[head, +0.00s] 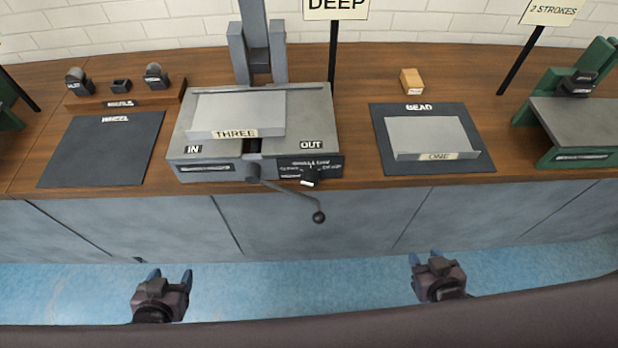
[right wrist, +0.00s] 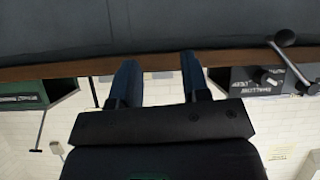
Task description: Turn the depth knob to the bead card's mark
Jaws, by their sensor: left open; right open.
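The depth knob (head: 309,175) is a small dark knob with a white mark, on the front right of the grey machine (head: 320,104). Small lettering surrounds it, too fine to read surely in the head view. The knob also shows in the right wrist view (right wrist: 268,78), at the right. A card reading DEEP (head: 336,8) stands on a post behind the machine; its top is cut off, so any bead label is out of view. My left gripper (head: 170,275) and right gripper (head: 425,259) are open, empty and below the counter front. The right one (right wrist: 158,65) is apart from the knob.
A crank handle (head: 290,194) juts from the machine's front, just below the knob. A BEAD mat (head: 485,165) with a grey plate marked ONE (head: 430,135) lies to the right, a WHEEL mat (head: 100,150) to the left. A green-framed machine (head: 575,125) stands far right.

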